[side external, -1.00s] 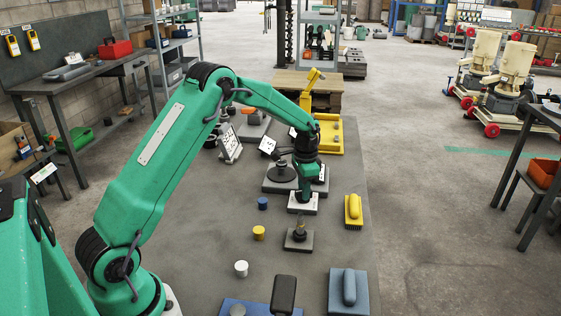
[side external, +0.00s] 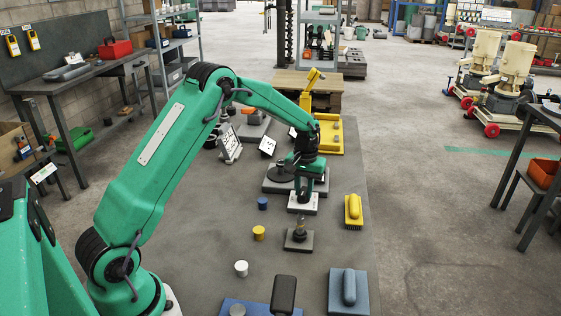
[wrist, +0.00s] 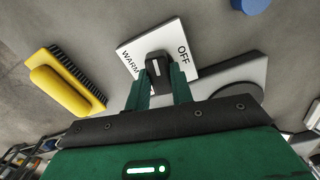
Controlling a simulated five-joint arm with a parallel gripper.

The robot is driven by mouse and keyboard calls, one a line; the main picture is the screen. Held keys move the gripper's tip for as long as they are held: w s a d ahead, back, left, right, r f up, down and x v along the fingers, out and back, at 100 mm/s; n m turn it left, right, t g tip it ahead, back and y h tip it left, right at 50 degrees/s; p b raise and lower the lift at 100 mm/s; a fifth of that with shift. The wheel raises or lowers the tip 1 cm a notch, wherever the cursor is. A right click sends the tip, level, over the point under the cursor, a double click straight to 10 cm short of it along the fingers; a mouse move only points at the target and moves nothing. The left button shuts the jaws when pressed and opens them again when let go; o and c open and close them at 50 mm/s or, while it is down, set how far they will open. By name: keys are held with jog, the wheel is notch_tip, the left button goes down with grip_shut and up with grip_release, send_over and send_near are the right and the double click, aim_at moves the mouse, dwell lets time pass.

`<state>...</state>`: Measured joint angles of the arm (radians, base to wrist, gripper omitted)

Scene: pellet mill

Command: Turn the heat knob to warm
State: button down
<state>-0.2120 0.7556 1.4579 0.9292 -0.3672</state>
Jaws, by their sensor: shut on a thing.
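The heat knob (wrist: 156,65) is black with a white line on its top. It sits on a white plate (wrist: 133,48) marked WARM at left and OFF at right in the wrist view. My gripper (wrist: 160,78) has one finger on each side of the knob and is shut on it. The white line lies between the two labels, so the knob points at neither squarely. In the side view my gripper (side external: 303,192) reaches down over the white plate (side external: 303,210), and its fingers mostly hide the knob.
A yellow brush (side external: 353,211) lies right of the plate. A small post on a dark base (side external: 299,240) stands in front. A dark unit with a round plate (side external: 281,172) is behind. Blue (side external: 263,203), yellow (side external: 258,233) and white (side external: 241,268) cylinders stand at left.

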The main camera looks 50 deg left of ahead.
aim_at(304, 190)
jog(key=n, duration=0.5)
jog(key=shift+r+n, duration=0.1)
jog(key=shift+n, duration=0.2)
jog(key=n, duration=0.5)
jog(key=shift+n, duration=0.4)
jog(key=c, duration=1.2)
grip_release()
jog(key=shift+r, duration=3.9)
